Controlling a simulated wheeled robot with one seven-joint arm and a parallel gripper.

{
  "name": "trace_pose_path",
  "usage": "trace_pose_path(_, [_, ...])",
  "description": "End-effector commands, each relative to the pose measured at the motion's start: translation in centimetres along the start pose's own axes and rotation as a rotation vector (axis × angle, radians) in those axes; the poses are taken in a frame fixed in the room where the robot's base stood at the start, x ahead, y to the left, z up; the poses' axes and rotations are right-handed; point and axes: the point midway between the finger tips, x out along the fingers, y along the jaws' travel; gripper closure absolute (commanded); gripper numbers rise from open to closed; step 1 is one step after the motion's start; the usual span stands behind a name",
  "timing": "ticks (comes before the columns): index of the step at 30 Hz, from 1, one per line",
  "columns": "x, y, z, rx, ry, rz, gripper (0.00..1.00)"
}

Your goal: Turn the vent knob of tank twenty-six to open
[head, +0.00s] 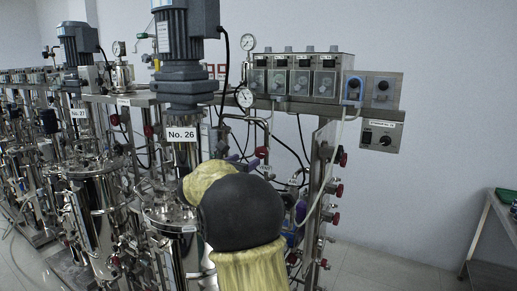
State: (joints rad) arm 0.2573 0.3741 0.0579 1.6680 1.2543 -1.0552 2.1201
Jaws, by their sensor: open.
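Tank twenty-six (168,222) is a shiny steel vessel left of centre, under a grey-blue motor (187,42) with the sign "No. 26" (181,134). Just right of it, a small red-purple knob (262,152) sits above a small white tag (265,168); the tag is too small to read surely, so I cannot tell whether this is the vent knob or how it is turned. My yellow and black arm covers the lower middle, in front of the tank's right side. My gripper does not show; the arm hides that area.
A control panel with several grey units (303,76) and two pressure gauges stands above right. Pipes and red valve knobs (338,189) line the rack's right post. Tank twenty-seven (92,200) is to the left. Floor is free at right, before a steel table (497,215).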

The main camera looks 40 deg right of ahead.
Motion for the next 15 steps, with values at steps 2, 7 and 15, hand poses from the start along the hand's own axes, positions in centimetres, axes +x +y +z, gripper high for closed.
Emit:
trace_pose_path(2, [1.5, -0.1, 0.3, -0.002, 0.001, -0.004, 0.42])
trace_pose_path(7, [4.5, -0.1, 0.3, -0.002, 0.001, -0.003, 0.42])
trace_pose_path(15, [8.4, -0.1, 0.2, -0.002, 0.001, -0.001, 0.42])
